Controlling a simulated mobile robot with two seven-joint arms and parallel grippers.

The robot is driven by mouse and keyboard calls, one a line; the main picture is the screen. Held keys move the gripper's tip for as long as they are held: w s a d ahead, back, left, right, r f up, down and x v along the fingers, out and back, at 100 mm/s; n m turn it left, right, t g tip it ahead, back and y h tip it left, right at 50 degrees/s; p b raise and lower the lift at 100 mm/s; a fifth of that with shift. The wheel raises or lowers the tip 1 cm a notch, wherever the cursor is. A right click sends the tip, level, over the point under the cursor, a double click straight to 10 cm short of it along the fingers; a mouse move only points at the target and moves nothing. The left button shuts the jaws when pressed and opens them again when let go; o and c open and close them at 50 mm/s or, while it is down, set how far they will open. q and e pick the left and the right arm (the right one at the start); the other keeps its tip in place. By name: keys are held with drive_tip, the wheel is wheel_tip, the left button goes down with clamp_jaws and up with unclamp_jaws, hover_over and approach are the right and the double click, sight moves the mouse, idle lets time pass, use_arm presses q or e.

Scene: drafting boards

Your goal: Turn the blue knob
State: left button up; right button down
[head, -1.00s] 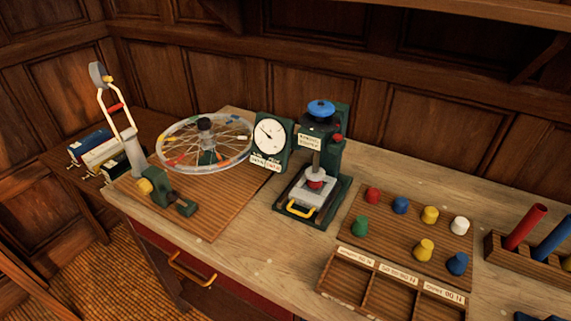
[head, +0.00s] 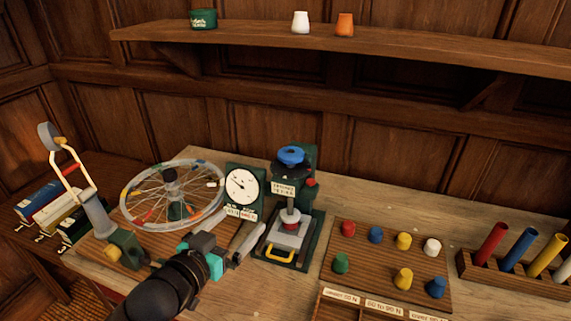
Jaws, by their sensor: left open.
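The blue knob (head: 291,155) sits on top of a dark green press (head: 305,185) at the middle of the bench in the head view. Below it are a labelled plate, a vertical shaft, a red-topped piece on a grey block and a yellow handle. My left gripper (head: 243,226) reaches in from the lower left. It is open and empty, with its fingers apart, left of the press base and lower in the picture than the knob. It does not touch the knob. My right gripper is not in view.
A dial gauge (head: 242,187) stands left of the press, beside a spoked wheel (head: 172,194). A board of coloured pegs (head: 365,262) and a rack of coloured tubes (head: 515,275) lie to the right. A wooden shelf (head: 350,46) runs above at the back.

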sight(284, 161)
use_arm(q)
wheel_tip(284, 161, up, 7)
drive_tip(key=w+d+m+h, duration=0.1)
drive_tip(key=d+m+h, duration=0.1)
drive_tip(key=h, duration=0.2)
drive_tip(key=shift+t, duration=0.4)
drive_tip(key=x, duration=1.3)
drive_tip(key=shift+w, duration=0.4)
drive_tip(key=shift+x, duration=0.8)
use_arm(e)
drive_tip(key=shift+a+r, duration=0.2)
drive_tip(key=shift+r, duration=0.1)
use_arm(q)
drive_tip(key=c, duration=1.2)
drive_tip(key=shift+a, duration=0.1)
drive_tip(key=shift+c, duration=0.2)
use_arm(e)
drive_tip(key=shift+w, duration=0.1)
use_arm(q)
drive_tip(key=shift+p, duration=0.3)
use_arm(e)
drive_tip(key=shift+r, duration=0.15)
